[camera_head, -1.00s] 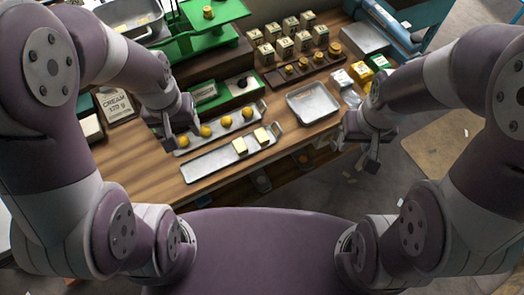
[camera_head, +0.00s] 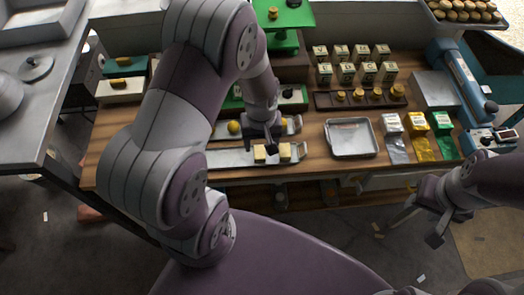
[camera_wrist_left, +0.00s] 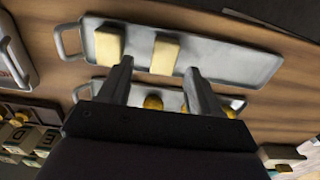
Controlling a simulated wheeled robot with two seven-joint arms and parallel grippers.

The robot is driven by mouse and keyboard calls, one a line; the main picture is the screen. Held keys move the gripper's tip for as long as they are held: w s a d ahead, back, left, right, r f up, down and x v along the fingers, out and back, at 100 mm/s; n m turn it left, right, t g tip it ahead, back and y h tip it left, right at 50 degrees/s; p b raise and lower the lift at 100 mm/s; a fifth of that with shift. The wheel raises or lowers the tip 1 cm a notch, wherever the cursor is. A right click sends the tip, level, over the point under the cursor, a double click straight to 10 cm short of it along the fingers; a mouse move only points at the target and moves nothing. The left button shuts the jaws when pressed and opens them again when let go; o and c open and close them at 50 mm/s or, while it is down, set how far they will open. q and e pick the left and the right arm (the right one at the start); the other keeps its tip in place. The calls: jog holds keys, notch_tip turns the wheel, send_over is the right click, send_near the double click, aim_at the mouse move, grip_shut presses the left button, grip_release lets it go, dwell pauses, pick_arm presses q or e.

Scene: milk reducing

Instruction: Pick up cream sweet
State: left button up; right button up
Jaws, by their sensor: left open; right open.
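Two pale cream-coloured blocks, which look like the cream sweets, sit on the long front metal tray (camera_head: 228,160). In the head view the left block (camera_head: 259,153) is just below my left gripper (camera_head: 263,145), and the right block (camera_head: 285,151) is beside it. My left gripper is open and empty. In the left wrist view one block (camera_wrist_left: 165,55) appears between the fingertips of the left gripper (camera_wrist_left: 158,68), with the other block (camera_wrist_left: 108,43) to the left; contact cannot be told. My right gripper (camera_head: 418,225) is open and empty, off the table's front right.
Yellow balls (camera_head: 234,127) lie on a second tray behind, partly hidden by my left arm. An empty square tray (camera_head: 351,138) stands to the right. Small cartons (camera_head: 346,73) and coloured packets (camera_head: 417,122) stand further back and right. Bare wood (camera_head: 330,168) shows at the front.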

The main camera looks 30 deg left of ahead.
aim_at(259, 150)
pick_arm(q)
jog(key=f, duration=0.3)
jog(key=shift+a+f, duration=0.35)
jog(key=shift+d, duration=0.2)
jog(key=c, duration=0.4)
jog(key=shift+s+a, duration=0.1)
jog(key=shift+a, duration=0.05)
jog(key=c, duration=0.7)
jog(key=shift+r, duration=0.1)
